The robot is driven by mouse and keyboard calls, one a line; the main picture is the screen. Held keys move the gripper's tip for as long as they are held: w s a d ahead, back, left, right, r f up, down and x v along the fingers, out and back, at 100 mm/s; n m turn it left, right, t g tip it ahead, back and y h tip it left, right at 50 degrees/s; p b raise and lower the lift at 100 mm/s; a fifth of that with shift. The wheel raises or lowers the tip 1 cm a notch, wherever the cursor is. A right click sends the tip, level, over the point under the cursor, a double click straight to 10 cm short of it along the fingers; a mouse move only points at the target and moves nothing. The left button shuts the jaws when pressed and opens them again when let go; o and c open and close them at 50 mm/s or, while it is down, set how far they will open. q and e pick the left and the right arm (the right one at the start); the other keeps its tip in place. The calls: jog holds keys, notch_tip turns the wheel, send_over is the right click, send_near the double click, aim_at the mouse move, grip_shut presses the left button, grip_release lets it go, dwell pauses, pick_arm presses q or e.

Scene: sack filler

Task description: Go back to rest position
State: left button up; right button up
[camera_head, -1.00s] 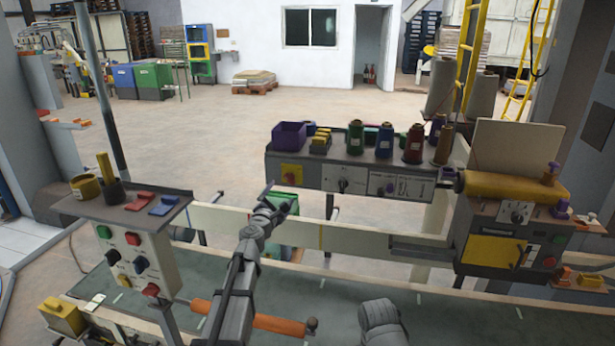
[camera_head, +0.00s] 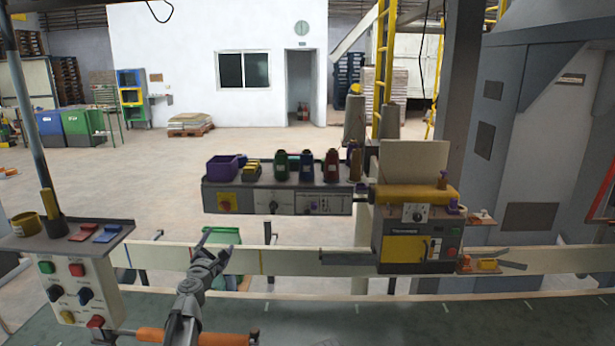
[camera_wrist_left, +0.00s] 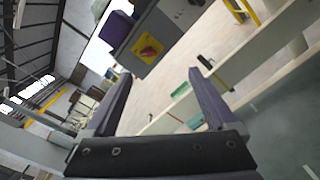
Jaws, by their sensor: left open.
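My left gripper (camera_head: 217,240) is in the lower middle of the head view, in front of the pale rail of the sack filler. Its fingers are apart with nothing between them. The left wrist view shows the same open gripper (camera_wrist_left: 162,98), with the rail and floor beyond the fingers. My right gripper does not show in either view.
A control box (camera_head: 85,281) with coloured buttons stands at the left. A shelf unit (camera_head: 275,198) holds a purple bin (camera_head: 222,169) and several thread cones. A machine head (camera_head: 408,240) sits on the rail (camera_head: 300,262) to the right. A dark green belt (camera_head: 400,322) runs in front.

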pick_arm(q)
jog(key=s+d+f+m+g+h, duration=0.3)
jog(key=s+d+f+m+g, duration=0.1)
jog(key=s+d+f+m, duration=0.35)
jog(key=s+d+f+m+g+h, duration=0.3)
jog(key=s+d+f+m+g, duration=0.3)
jog(key=d+m, duration=0.4)
jog(key=s+a+f+m+g+y, duration=0.3)
jog(key=s+f+m, duration=0.1)
jog(key=s, duration=0.6)
jog(key=s+a+f+m+g+y, duration=0.3)
jog(key=s+a+f+m+g, duration=0.15)
jog(key=s, duration=0.45)
jog(key=s+d+m+y, duration=0.1)
jog(key=s+d+m, duration=0.3)
jog(key=s+d, duration=0.3)
jog(key=d, duration=0.3)
jog(key=shift+d+m+g+y, duration=0.3)
jog(key=shift+d+g+y, duration=0.05)
jog(key=shift+d+y, duration=0.05)
